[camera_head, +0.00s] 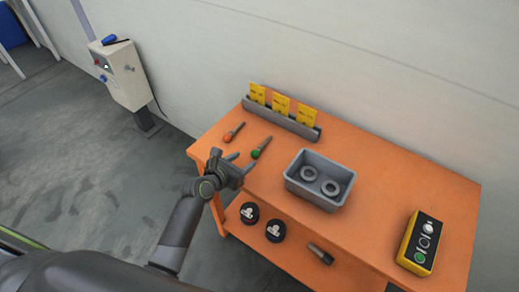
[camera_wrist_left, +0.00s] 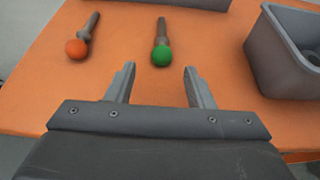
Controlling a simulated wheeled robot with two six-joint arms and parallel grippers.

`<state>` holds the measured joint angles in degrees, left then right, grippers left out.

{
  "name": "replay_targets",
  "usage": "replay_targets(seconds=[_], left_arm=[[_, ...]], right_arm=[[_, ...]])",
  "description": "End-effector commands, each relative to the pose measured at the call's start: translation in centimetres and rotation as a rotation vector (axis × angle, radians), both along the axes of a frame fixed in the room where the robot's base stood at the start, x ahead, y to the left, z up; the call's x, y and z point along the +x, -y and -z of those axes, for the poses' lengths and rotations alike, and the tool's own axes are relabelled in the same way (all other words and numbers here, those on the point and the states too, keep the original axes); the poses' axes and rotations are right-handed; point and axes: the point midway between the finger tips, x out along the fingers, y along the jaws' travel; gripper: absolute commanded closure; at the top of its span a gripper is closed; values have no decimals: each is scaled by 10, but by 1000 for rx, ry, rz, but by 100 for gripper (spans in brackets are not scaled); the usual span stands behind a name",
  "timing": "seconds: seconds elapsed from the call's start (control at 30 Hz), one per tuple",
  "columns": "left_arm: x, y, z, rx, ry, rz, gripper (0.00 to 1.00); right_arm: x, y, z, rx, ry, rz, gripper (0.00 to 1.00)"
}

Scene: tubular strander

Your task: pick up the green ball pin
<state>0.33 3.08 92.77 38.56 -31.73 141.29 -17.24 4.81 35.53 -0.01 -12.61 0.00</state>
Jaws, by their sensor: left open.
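The green ball pin (camera_head: 258,151) lies on the orange table, its green ball toward the front and its grey shank pointing to the back right. In the left wrist view the green ball pin (camera_wrist_left: 161,50) lies just ahead of the fingertips, roughly midway between their lines. My left gripper (camera_head: 242,162) is open and empty, close in front of the green ball. In the left wrist view its two fingers (camera_wrist_left: 158,72) are spread apart with bare orange table between them. My right gripper is not in view.
An orange ball pin (camera_head: 230,135) lies left of the green one. A grey bin (camera_head: 308,193) with rings stands to the right. A grey rack (camera_head: 280,120) with yellow cards is behind. A yellow button box (camera_head: 418,244) is at far right. The orange table (camera_head: 385,210) is clear between bin and box.

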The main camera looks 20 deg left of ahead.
Motion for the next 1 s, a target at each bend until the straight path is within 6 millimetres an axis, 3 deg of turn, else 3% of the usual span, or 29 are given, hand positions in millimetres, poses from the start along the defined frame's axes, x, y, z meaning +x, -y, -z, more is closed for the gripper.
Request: replay_targets(seconds=[0.5, 0.83, 1.0], left_arm=[[42, 18, 20, 1, -1, -1, 52], [46, 19, 21, 1, -1, -2, 52], [45, 19, 21, 1, -1, -2, 74]], right_arm=[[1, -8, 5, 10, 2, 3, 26], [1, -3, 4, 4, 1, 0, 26], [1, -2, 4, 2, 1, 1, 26]])
